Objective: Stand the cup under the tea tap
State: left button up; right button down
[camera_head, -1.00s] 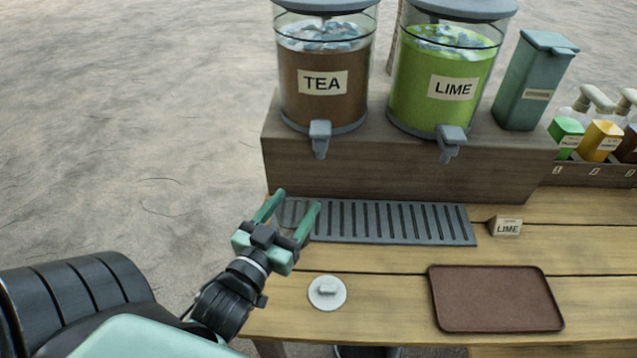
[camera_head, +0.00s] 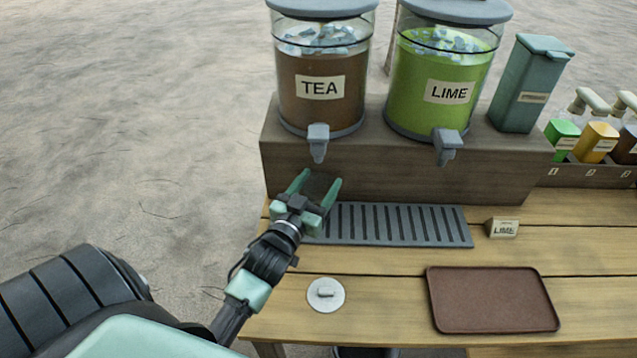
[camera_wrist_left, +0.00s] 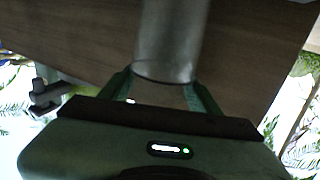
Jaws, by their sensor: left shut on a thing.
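The clear cup (camera_wrist_left: 172,40) is between the fingers of my left gripper (camera_head: 317,182), which is shut on it. The cup shows plainly in the left wrist view; in the head view it is see-through and hard to make out. The tea dispenser (camera_head: 322,105) holds brown liquid and ice under a TEA label. Its grey tea tap (camera_head: 318,140) hangs over the front of the wooden riser, a little above my left fingertips in the head view. The drip tray (camera_head: 400,225) lies on the table below; my gripper covers its left end. My right gripper is not in view.
The lime dispenser (camera_head: 440,90) stands right of the tea one on the riser (camera_head: 400,172). The drip tray's right part is bare.

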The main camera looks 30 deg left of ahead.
pick_arm(q)
jog(key=shift+f, duration=0.15)
jog(key=o, duration=1.7)
jog(key=shift+o, duration=0.5)
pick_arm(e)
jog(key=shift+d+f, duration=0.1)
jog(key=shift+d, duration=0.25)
pick_arm(q)
jog(key=shift+s+r, duration=0.1)
jog(key=shift+r, duration=0.15)
jog(key=s+d+b, duration=0.1)
jog(key=s+d, duration=0.1)
jog(key=s, duration=0.9)
jog(key=shift+s, duration=0.35)
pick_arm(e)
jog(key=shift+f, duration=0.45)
